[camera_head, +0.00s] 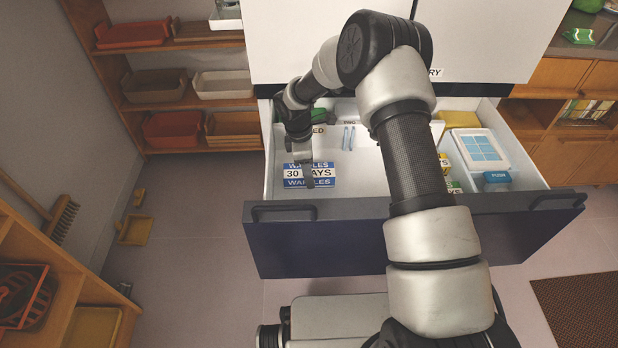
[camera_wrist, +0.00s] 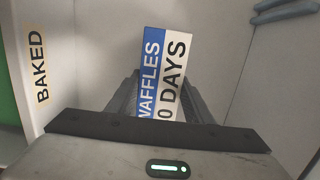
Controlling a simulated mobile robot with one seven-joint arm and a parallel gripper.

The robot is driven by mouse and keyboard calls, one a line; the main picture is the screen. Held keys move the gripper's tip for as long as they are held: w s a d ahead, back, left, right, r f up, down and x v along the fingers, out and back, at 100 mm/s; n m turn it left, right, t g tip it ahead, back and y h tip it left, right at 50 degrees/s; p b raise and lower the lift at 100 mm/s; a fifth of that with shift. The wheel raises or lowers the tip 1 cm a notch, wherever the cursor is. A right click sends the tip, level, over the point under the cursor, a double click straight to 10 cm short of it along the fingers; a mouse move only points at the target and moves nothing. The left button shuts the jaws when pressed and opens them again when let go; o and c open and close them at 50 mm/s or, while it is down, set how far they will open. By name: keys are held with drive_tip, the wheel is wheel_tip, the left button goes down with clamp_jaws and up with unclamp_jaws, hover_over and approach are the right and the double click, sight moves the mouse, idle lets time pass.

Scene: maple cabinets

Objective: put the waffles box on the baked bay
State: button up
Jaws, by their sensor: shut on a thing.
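The waffles box (camera_head: 295,181) is white with blue bands and reads "WAFFLES" and "30 DAYS". It shows at the front left of the open drawer in the head view. My gripper (camera_head: 309,172) is shut on it from above. In the wrist view the box (camera_wrist: 165,62) stands between the two dark fingers of my gripper (camera_wrist: 160,100). I cannot tell whether its underside touches the drawer floor. The "BAKED" label (camera_wrist: 41,66) is on a pale wall or divider at the left of the wrist view. In the head view my arm partly hides the label (camera_head: 319,129).
The dark-fronted drawer (camera_head: 330,240) is pulled out. Right of my arm are a white box with a blue panel (camera_head: 480,150), a yellow item (camera_head: 459,119) and a blue-topped container (camera_head: 497,180). My arm hides the drawer's middle.

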drive_tip(key=shift+f, duration=1.1)
drive_tip(key=shift+f+b, duration=0.2)
drive_tip(key=shift+b, duration=0.15)
drive_tip(key=o, duration=1.3)
drive_tip(key=shift+c, duration=0.2)
drive_tip(key=shift+r, duration=0.1)
